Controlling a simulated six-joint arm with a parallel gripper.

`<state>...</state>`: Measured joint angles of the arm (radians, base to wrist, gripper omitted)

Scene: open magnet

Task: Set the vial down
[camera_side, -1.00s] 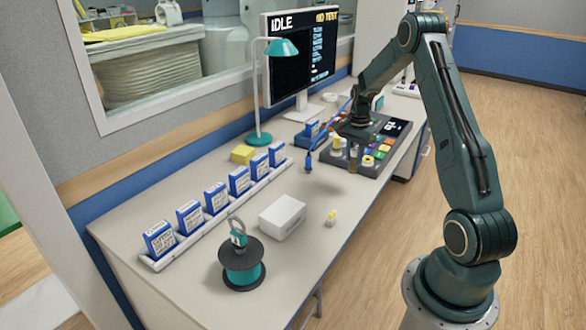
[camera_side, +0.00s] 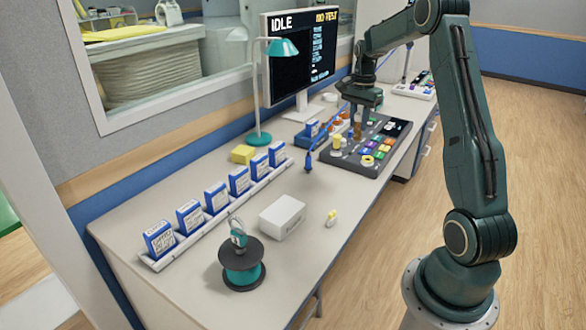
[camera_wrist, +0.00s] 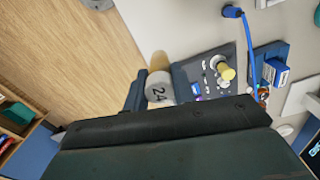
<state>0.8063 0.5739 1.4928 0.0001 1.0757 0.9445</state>
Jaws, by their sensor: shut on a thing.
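My gripper (camera_side: 364,108) is shut on a vial (camera_wrist: 159,88). In the wrist view the vial's pale round cap, marked "24", shows between the two dark fingers, with part of its tan body beyond. In the side view the held vial (camera_side: 357,130) is a small brownish shape under the fingers, above the far left part of the dark console (camera_side: 340,160). I cannot tell whether its bottom touches anything. Another small vial-like piece, white and yellow (camera_side: 331,217), lies on the bench (camera_side: 215,290) near the front edge.
A blue cable with a plug (camera_side: 308,163) hangs beside the console. A yellow-topped post (camera_side: 337,143) stands on it. A blue rack (camera_side: 313,133), monitor (camera_side: 300,60), lamp (camera_side: 283,47), white box (camera_side: 283,217), spool (camera_side: 242,268) and row of blue boxes (camera_side: 217,198) occupy the bench.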

